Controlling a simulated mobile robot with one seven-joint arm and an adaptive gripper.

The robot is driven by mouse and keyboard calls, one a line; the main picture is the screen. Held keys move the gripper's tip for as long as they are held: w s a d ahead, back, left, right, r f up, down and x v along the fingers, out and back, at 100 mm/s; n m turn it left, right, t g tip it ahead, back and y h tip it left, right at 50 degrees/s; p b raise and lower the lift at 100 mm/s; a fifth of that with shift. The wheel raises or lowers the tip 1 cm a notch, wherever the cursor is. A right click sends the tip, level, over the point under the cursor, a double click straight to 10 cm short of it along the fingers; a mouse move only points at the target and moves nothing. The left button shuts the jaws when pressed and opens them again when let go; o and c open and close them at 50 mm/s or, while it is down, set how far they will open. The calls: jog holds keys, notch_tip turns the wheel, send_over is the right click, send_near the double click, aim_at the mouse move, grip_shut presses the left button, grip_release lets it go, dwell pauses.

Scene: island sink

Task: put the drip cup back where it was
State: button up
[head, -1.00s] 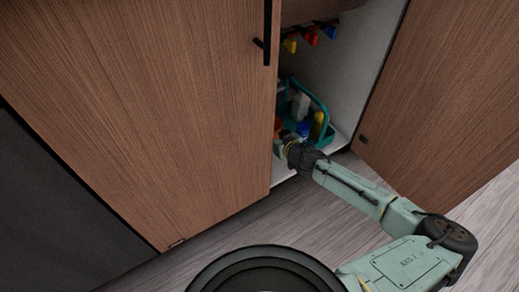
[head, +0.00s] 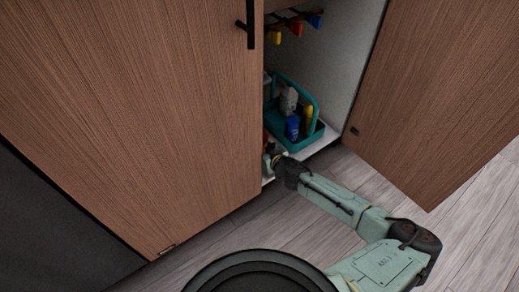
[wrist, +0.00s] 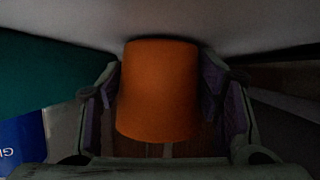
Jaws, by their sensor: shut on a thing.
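The orange drip cup (wrist: 158,90) fills the middle of the wrist view, between the two fingers of my gripper (wrist: 165,105), which is shut on it. In the head view my gripper (head: 269,158) is low inside the open cabinet, at the front of its floor and partly behind the edge of the closed left door. Only a sliver of orange (head: 265,138) shows there, so most of the cup is hidden. I cannot tell whether the cup's base touches the cabinet floor.
A teal caddy (head: 318,132) with several bottles stands on the white cabinet floor, right of and behind my gripper. Coloured valve handles (head: 295,27) hang above. The left door (head: 150,90) is closed; the right door (head: 430,100) stands open.

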jog(key=shift+f, duration=0.2)
jog(key=o, duration=1.2)
jog(key=shift+c, duration=0.2)
jog(key=shift+r, duration=0.1)
jog(key=shift+d+r, duration=0.1)
jog(key=shift+r, duration=0.2)
jog(key=p+v, duration=0.3)
jog(key=v, duration=0.8)
jog(key=shift+s+d, duration=0.15)
jog(key=shift+s, duration=0.3)
